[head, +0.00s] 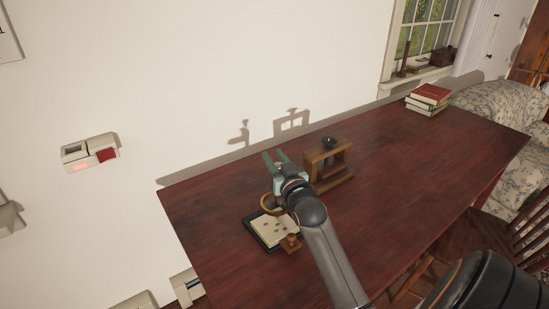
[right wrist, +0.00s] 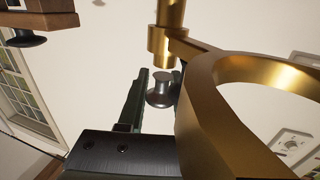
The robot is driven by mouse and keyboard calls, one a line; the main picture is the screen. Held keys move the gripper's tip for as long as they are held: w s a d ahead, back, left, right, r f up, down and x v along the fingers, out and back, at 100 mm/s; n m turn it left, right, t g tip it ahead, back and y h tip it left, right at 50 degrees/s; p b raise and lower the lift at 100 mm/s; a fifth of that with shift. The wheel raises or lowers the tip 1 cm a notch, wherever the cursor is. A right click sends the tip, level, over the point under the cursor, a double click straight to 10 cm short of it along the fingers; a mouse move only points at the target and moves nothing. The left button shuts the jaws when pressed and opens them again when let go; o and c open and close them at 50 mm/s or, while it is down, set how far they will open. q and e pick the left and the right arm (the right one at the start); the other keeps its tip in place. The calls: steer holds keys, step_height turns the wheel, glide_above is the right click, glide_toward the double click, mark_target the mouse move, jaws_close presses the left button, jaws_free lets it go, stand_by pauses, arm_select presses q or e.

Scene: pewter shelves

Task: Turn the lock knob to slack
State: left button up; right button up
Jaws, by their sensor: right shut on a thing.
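My right gripper (head: 275,158) reaches over the left part of the dark red table, its fingers pointing away toward the wall. In the right wrist view a small dark lock knob (right wrist: 160,92) with a grey face sits between the finger ends, and the gripper is shut on it. The knob is beside a brass post with a collar (right wrist: 163,45), from which a large brass ring (right wrist: 225,85) extends. In the head view the ring (head: 267,204) shows left of my wrist, while the knob and post are hidden. The knob's turn angle cannot be told. My left gripper is out of view.
A wooden frame with a black knob on top (head: 329,165) stands close right of my gripper. A dark tray with a pale pad (head: 255,239) and a small wooden piece (head: 291,243) lie below the ring. Books (head: 428,98) lie at the far right; the table's middle is clear.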

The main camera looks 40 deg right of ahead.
jaws_close()
